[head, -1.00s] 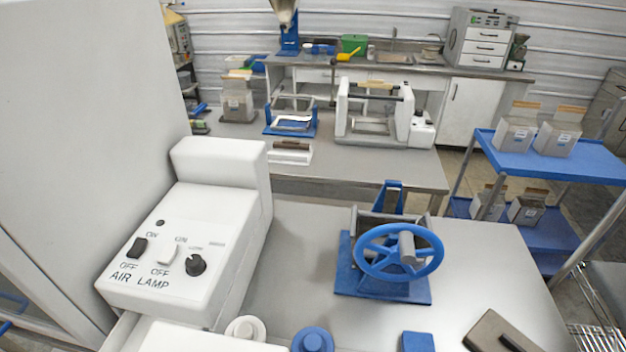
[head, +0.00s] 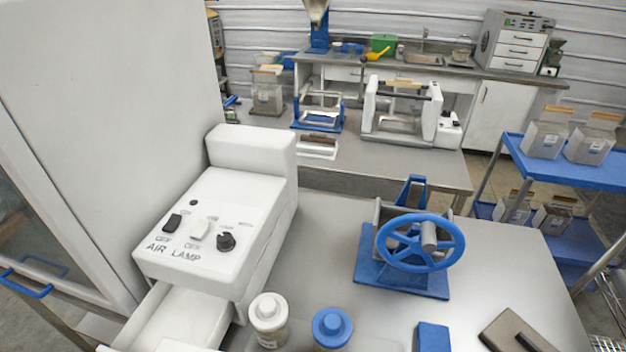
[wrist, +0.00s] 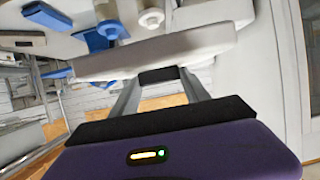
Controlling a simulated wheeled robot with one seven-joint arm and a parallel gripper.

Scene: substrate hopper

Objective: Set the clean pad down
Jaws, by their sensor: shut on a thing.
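The clean pad shows in the wrist view as a wide white slab (wrist: 200,46) with a short dark grip. My gripper (wrist: 160,79) has its two grey fingers closed on that grip. The pad is off any surface as far as I can tell, with the bench and its bottles beyond it. Its far face is hidden. In the head view I cannot make out my gripper.
A white control box (head: 205,240) stands at left with a white drawer-like tray (head: 180,318) below. A white-capped bottle (head: 268,318), blue-capped bottle (head: 332,328), blue block (head: 433,337), dark plate with a handle (head: 515,331) and blue handwheel device (head: 410,250) occupy the bench.

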